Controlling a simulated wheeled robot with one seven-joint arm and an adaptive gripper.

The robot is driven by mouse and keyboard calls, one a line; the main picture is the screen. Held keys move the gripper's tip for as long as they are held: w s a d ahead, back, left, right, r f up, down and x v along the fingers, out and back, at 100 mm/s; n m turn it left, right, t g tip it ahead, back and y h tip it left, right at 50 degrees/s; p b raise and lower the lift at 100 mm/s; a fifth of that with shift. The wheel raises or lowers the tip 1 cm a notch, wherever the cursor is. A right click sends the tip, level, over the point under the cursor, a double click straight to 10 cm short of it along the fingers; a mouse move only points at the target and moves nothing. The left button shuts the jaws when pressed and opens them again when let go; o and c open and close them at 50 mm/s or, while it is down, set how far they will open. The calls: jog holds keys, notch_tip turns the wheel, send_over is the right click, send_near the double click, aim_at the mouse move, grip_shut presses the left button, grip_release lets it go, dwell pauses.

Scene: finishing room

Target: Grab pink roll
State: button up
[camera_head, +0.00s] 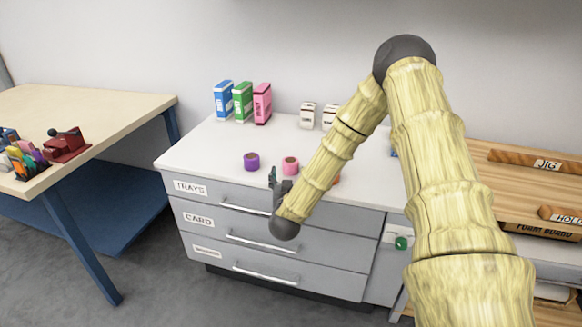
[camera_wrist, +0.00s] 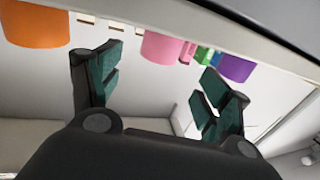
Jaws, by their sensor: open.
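The pink roll (camera_head: 290,165) stands on the white top of the drawer cabinet, near its front edge. A purple roll (camera_head: 251,161) stands to its left. An orange roll (camera_head: 337,181) is to its right, mostly hidden behind my arm. My gripper (camera_head: 273,176) is at the cabinet's front edge, just in front of and left of the pink roll. In the wrist view my gripper (camera_wrist: 158,88) is open and empty, its green-padded fingers apart. There the pink roll (camera_wrist: 160,47) shows beyond and between the fingertips, not touching them.
Blue, green and pink boxes (camera_head: 242,102) stand at the back of the cabinet top (camera_head: 205,150), with small white boxes (camera_head: 308,115) to their right. Drawer handles (camera_head: 262,242) jut out below my gripper. A wooden table (camera_head: 85,105) is at left, a wooden-topped bench (camera_head: 500,185) at right.

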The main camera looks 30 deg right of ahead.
aim_at(290, 166)
jog(key=shift+p+x, duration=0.6)
jog(key=shift+x, duration=3)
jog(key=shift+d, duration=0.1)
jog(key=c, duration=1.1)
